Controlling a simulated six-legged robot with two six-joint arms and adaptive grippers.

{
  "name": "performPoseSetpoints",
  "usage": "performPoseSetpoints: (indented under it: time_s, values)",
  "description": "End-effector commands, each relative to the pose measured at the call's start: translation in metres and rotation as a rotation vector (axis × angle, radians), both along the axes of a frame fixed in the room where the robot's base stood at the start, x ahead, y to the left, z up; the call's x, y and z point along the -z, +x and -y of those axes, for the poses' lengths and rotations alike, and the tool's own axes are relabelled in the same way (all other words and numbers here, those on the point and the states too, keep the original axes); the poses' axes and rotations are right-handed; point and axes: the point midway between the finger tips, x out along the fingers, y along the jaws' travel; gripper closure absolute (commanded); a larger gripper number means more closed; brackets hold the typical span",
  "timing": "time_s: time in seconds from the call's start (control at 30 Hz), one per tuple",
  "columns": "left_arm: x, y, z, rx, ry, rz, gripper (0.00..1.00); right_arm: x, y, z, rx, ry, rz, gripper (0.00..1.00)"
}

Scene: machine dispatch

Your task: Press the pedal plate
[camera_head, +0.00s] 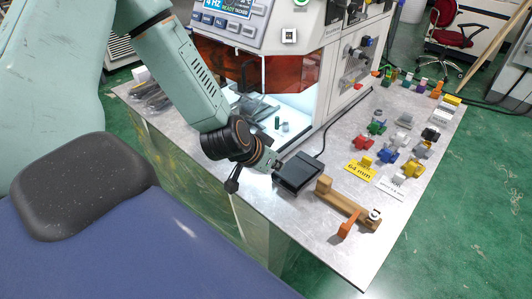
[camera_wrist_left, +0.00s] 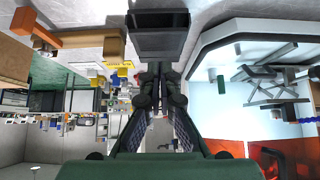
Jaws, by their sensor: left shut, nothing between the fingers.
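The pedal plate is the dark top of a black pedal (camera_head: 300,171) near the front edge of the metal workbench, with a cable running from it to the machine. It also shows at the top of the left wrist view (camera_wrist_left: 158,38). My left gripper (camera_head: 277,166) comes in from the left, its fingertips close to the pedal's left side. In the left wrist view its fingers (camera_wrist_left: 161,72) are together and hold nothing, pointing at the pedal. I cannot tell whether they touch it. My right gripper is not in view.
A wooden fixture (camera_head: 342,201) with an orange lever lies right of the pedal. Several coloured clamps and a yellow 64 mm card (camera_head: 359,169) lie beyond. The white machine (camera_head: 290,60) with its lit chamber stands behind. Bare benchtop (camera_head: 300,222) lies in front of the fixture.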

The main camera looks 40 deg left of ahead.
Motion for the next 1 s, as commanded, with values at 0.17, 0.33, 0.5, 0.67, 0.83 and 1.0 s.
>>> performPoseSetpoints:
  time_s: [0.17,0.33,0.5,0.67,0.83,1.0]
  values:
    - [-0.020,-0.016,-0.002,-0.003,-0.003,0.002,1.00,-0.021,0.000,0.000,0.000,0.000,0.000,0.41]
    - [-0.027,-0.026,-0.003,-0.002,-0.001,0.002,1.00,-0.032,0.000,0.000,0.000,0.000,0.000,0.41]
    - [-0.030,-0.031,-0.003,-0.001,0.001,0.001,1.00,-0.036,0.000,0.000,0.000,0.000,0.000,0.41]
    - [-0.030,-0.033,-0.003,0.001,0.002,0.001,1.00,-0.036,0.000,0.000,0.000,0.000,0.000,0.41]
    - [-0.029,-0.032,-0.003,0.001,0.002,0.001,1.00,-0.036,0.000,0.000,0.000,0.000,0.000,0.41]
    - [-0.029,-0.032,-0.003,0.001,0.002,0.001,1.00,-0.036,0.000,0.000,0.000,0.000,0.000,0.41]
